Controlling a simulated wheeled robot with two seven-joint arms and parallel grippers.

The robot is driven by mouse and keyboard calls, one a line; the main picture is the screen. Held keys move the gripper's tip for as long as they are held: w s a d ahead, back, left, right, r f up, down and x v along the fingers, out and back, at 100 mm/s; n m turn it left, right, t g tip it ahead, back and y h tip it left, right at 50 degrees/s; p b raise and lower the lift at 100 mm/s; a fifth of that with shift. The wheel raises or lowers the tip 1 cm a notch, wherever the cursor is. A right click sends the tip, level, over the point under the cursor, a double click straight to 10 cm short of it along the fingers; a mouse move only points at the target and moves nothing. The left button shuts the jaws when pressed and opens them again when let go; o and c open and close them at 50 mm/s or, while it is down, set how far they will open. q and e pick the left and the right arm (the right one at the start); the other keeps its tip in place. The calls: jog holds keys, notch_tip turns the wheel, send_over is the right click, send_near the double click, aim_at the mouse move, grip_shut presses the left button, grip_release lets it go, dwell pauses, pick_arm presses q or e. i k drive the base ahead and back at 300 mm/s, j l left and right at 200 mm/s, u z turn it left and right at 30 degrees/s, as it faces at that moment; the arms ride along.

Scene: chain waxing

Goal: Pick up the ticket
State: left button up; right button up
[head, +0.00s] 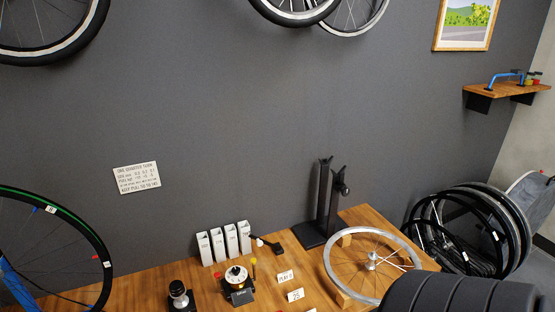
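Two small white cards lie or stand on the wooden bench near its front. One card (286,276) has dark writing that is too small to read surely. The other card (295,295) seems to read 25. I cannot tell which of them, if either, is the ticket. A sliver of something white shows at the bottom edge beside them, mostly cut off. Neither of my grippers is in view.
The bench (205,285) holds white boxes (223,243), a dial device (238,285), a black stand (322,205) and a silver wheel rim (345,287). A printed sign (137,177) hangs on the wall. A dark ridged shape (460,295) fills the lower right.

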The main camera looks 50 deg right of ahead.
aim_at(298, 294)
jog(key=z, duration=1.6)
